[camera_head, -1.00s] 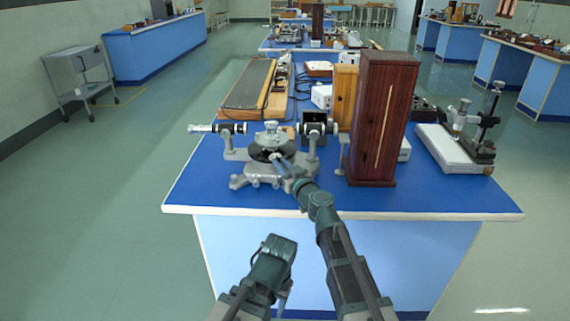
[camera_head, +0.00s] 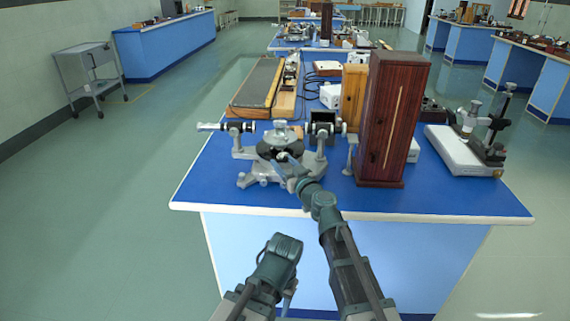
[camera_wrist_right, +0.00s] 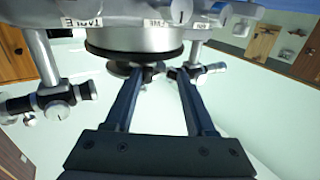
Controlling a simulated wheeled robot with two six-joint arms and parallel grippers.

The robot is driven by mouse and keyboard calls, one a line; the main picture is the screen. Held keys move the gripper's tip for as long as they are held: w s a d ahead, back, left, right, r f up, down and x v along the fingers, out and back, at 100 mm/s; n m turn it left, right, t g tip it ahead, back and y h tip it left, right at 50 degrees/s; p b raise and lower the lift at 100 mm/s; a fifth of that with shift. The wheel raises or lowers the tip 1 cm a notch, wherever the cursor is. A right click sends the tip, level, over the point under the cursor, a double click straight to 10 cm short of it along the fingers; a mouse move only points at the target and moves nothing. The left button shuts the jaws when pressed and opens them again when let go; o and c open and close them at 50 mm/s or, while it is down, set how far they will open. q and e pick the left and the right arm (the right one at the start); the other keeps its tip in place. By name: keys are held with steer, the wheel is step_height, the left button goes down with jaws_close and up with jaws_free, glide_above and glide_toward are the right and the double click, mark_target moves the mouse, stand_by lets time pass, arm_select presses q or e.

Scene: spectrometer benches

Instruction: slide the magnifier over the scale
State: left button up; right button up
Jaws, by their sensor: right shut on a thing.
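A grey spectrometer (camera_head: 262,178) with a round dark disc stands at the bench's near edge. My right gripper (camera_head: 284,158) reaches up to the disc's near side. In the right wrist view its two fingers (camera_wrist_right: 158,76) close in on a small dark round part, seemingly the magnifier (camera_wrist_right: 147,69), just below the silver and black disc (camera_wrist_right: 135,38). The fingers are shut on it; its outline is partly hidden by them. The scale markings are too small to read. My left gripper (camera_head: 284,245) hangs low in front of the bench, away from the spectrometer; its jaws cannot be made out.
The spectrometer's telescope and collimator tubes (camera_head: 225,127) stick out at the sides. A tall dark wooden case (camera_head: 392,120) stands close on the right. A microscope on a white base (camera_head: 462,152) is farther right. The blue bench top (camera_head: 225,195) is bare at front left.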

steer(key=shift+d, duration=0.15)
stand_by(0.5)
steer(key=shift+s+d, duration=0.1)
steer(key=shift+s, duration=0.05)
steer(key=v, duration=1.3)
steer(key=shift+s, duration=0.25)
